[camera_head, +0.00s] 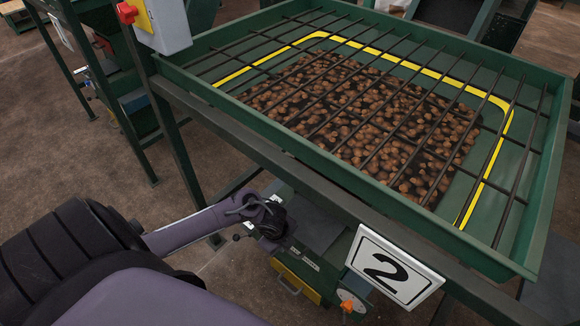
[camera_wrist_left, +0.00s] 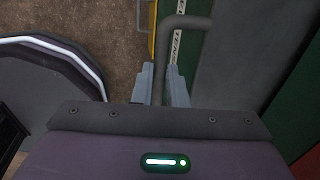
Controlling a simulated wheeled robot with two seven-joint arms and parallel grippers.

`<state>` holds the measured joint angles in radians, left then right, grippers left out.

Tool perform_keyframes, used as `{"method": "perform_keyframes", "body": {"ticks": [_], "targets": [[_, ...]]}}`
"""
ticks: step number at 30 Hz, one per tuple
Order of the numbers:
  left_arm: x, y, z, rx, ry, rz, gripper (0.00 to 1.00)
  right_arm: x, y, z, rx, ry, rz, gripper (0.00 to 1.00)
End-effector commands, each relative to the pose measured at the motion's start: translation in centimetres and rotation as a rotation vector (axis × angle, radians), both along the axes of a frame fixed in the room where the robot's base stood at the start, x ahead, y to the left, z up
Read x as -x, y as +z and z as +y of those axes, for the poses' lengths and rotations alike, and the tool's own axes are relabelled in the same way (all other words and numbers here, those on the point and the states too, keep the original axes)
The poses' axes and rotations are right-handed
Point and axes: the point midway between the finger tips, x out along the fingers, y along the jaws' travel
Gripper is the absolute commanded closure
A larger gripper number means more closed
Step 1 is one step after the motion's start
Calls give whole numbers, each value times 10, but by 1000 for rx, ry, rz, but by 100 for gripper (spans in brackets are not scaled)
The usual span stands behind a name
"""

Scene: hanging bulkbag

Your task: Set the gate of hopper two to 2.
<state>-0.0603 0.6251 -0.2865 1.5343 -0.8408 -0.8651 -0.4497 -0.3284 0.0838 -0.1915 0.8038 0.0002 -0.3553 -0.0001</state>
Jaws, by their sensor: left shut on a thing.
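Hopper two is the large green bin (camera_head: 330,190) with bars across its top. A white sign with a black 2 (camera_head: 395,266) hangs on its front. My left gripper (camera_head: 272,222) is below the bin's front edge, at the green and yellow gate housing (camera_head: 296,281). In the left wrist view a grey bent rod handle (camera_wrist_left: 186,21) runs down between the fingers. My left gripper (camera_wrist_left: 161,88) is shut on it. A pale marked strip (camera_wrist_left: 175,46) lies beside the handle, next to a yellow edge. Its marks are too small to read. My right gripper is not in view.
Brown round produce (camera_head: 380,120) lies under the bars, inside a yellow line. An orange knob (camera_head: 346,306) sits right of the gate housing. A grey box with a red knob (camera_head: 164,22) stands at the bin's left corner. Brown floor (camera_head: 60,150) is open at left.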

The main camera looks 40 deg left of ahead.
Motion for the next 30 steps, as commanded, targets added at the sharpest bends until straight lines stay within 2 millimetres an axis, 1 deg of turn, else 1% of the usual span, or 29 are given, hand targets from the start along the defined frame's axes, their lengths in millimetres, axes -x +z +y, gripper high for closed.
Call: {"method": "perform_keyframes", "body": {"ticks": [8,9,14,22,25,26,28,30], "targets": [[1,0,0,0,0,-1,100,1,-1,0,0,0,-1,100],[1,0,0,0,0,-1,86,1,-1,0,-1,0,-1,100],[1,0,0,0,0,-2,66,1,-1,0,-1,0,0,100],[0,1,0,1,0,-2,66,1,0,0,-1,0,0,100],[2,9,0,0,0,-2,66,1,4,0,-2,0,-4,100],[2,13,0,0,1,-3,66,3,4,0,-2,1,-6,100],[5,24,0,0,-1,-3,66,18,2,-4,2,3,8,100],[7,37,1,-1,-1,-4,66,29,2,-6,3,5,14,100]]}}
